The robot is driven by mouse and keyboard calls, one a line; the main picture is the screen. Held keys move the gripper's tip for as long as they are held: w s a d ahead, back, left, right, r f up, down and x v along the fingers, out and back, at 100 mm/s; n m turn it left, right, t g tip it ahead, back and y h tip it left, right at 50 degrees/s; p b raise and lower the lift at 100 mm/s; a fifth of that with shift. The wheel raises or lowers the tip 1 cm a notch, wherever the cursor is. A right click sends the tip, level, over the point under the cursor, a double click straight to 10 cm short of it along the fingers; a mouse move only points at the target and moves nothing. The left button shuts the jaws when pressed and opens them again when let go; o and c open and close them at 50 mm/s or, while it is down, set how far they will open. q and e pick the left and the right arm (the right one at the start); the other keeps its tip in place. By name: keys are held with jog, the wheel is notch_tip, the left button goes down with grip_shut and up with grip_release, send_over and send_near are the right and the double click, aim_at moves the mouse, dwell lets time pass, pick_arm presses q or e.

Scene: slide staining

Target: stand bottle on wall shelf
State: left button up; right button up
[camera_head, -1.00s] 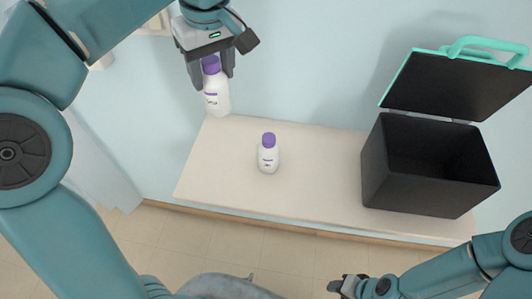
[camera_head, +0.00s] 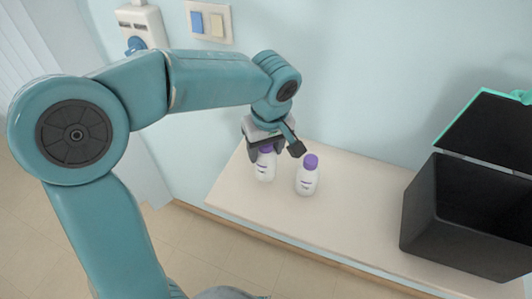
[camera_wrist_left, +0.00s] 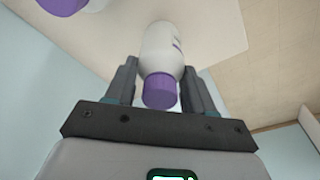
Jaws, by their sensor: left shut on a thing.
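A white bottle with a purple cap (camera_head: 265,170) is in my left gripper (camera_head: 274,153), whose fingers are shut on it near the cap. It looks upright over the left part of the pale wall shelf (camera_head: 355,200); I cannot tell whether its base touches the shelf. In the left wrist view the held bottle (camera_wrist_left: 162,48) is between the two fingers, cap toward me. A second white bottle with a purple cap (camera_head: 307,178) stands on the shelf just right of the held one; its cap (camera_wrist_left: 62,4) shows at the top left of the wrist view. My right gripper is out of view.
A black box (camera_head: 465,220) with an open, green-edged lid (camera_head: 490,130) stands at the shelf's right end. The shelf between the second bottle and the box is clear. A wall switch plate (camera_head: 210,22) and a white wall unit (camera_head: 140,25) are behind my left arm.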

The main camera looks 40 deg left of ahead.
pick_arm(q)
jog(key=shift+w+f, duration=0.2)
jog(key=shift+f, duration=0.95)
jog(key=shift+s, duration=0.15)
jog(key=shift+f, duration=0.1)
jog(key=o, duration=1.1)
jog(key=shift+o, duration=0.2)
